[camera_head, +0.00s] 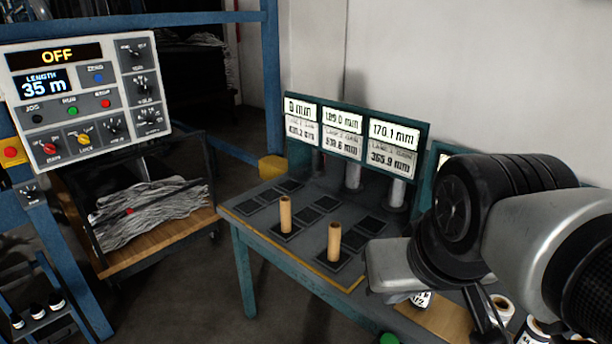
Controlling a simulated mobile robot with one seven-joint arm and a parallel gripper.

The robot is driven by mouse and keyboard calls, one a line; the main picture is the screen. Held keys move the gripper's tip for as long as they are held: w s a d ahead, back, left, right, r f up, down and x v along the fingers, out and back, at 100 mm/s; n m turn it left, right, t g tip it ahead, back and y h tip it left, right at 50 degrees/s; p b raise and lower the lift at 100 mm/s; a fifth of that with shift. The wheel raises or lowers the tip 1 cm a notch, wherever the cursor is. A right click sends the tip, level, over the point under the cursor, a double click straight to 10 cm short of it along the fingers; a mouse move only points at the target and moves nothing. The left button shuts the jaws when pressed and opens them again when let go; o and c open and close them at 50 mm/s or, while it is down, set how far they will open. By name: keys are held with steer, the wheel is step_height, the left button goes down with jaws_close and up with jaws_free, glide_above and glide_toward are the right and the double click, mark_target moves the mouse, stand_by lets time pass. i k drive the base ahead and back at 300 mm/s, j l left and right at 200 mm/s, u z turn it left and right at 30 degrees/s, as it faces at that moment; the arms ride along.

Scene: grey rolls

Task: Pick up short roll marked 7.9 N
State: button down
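Several short rolls stand at the lower right, by a light wooden board (447,318). One white roll with black print (421,299) is partly hidden under my arm. Another white roll with a brown core (502,306) and a labelled roll (530,330) stand further right, cut by my arm and the frame edge. I cannot read 7.9 N on any of them. My arm reaches in from the right above them. A slim dark part, likely my gripper (484,312), points down near the rolls. Its fingers are not clear, and I see nothing held.
Two bare tan tubes (285,214) stand upright on dark pads on the teal table (242,270). Behind them are displays in mm (343,122). A control panel (85,90) reads OFF and 35 m. A cart (160,250) holds grey material. Floor between is clear.

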mark_target(334, 228)
steer(key=z, duration=1)
steer(key=j+z, duration=0.35)
steer(key=i+j+z, duration=0.1)
steer(key=j+z, duration=0.5)
steer(key=z, duration=0.15)
steer(key=k+j+z, duration=0.15)
steer(key=j, duration=0.2)
steer(key=j+z, duration=0.15)
steer(key=j, duration=0.25)
steer(key=k+j+z, duration=0.15)
steer(key=j, duration=0.15)
steer(key=k+j, duration=0.1)
steer(key=j, duration=0.35)
steer(key=k+j, duration=0.1)
steer(key=j, duration=0.3)
steer(key=k+j+z, duration=0.1)
steer(key=j, duration=0.35)
steer(key=k+j, duration=0.1)
steer(key=k, duration=0.05)
